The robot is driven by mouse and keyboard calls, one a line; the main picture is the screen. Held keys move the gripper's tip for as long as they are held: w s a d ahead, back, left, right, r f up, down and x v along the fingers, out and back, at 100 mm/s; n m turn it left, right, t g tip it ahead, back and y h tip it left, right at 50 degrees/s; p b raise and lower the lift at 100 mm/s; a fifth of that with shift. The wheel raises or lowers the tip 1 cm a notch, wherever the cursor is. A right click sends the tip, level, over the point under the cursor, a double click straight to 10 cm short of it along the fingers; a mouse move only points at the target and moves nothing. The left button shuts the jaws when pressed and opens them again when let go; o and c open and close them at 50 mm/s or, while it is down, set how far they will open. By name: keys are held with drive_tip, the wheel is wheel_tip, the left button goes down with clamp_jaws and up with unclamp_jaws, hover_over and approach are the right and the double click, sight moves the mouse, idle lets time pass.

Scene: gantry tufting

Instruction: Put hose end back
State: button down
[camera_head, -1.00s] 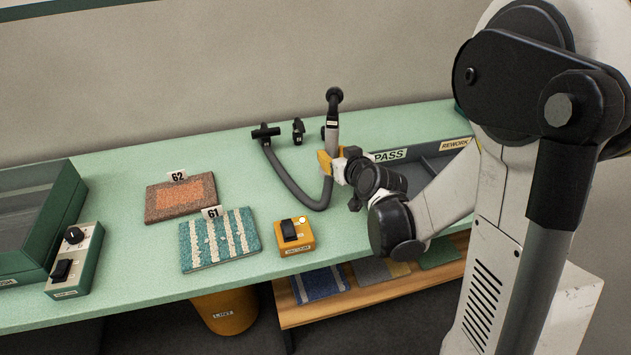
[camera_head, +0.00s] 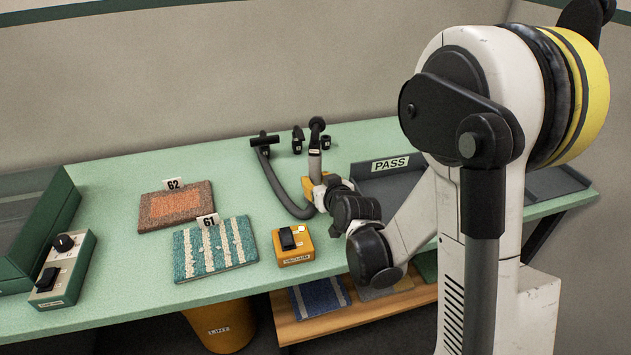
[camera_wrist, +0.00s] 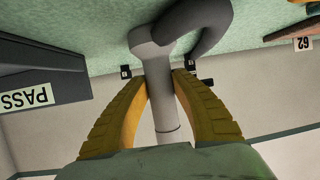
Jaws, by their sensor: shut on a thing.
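My gripper (camera_head: 314,187) has yellow fingers and is shut on the grey hose end (camera_head: 315,165). The hose end stands roughly upright with a black tip at its top. In the wrist view the hose end (camera_wrist: 166,110) lies between my two fingers (camera_wrist: 162,80). The dark grey hose (camera_head: 285,195) loops from it across the green table to a black T-shaped nozzle or fitting (camera_head: 264,140) at the back. Small black labelled holders (camera_head: 298,140) stand at the table's back, one (camera_head: 326,142) just behind the hose end. Whether the hose end touches the table is unclear.
An orange switch box (camera_head: 292,245) sits in front of the hose. Carpet samples 62 (camera_head: 175,206) and 61 (camera_head: 214,249) lie to the left. A grey PASS tray (camera_head: 375,182) is at the right, partly behind my arm. A green control box (camera_head: 62,268) stands far left.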

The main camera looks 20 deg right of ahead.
drive_tip(key=c, duration=1.2)
unclamp_jaws()
drive_tip(key=shift+o, duration=0.2)
drive_tip(key=shift+s+r+p, duration=0.2)
drive_tip(key=shift+r+p, duration=0.1)
drive_tip(key=shift+p, duration=0.1)
drive_tip(key=s+r+g+p, duration=0.1)
drive_tip(key=s+r+g, duration=0.2)
drive_tip(key=s, duration=1.1)
drive_tip(key=s+r+g+h+p, duration=0.1)
drive_tip(key=s+r+g, duration=0.2)
drive_tip(key=s, duration=1.2)
wheel_tip(320, 180, up, 4)
drive_tip(key=shift+f+m+g, duration=0.2)
drive_tip(key=shift+m+g, duration=0.1)
drive_tip(key=shift+m, duration=0.1)
drive_tip(key=shift+s, duration=0.1)
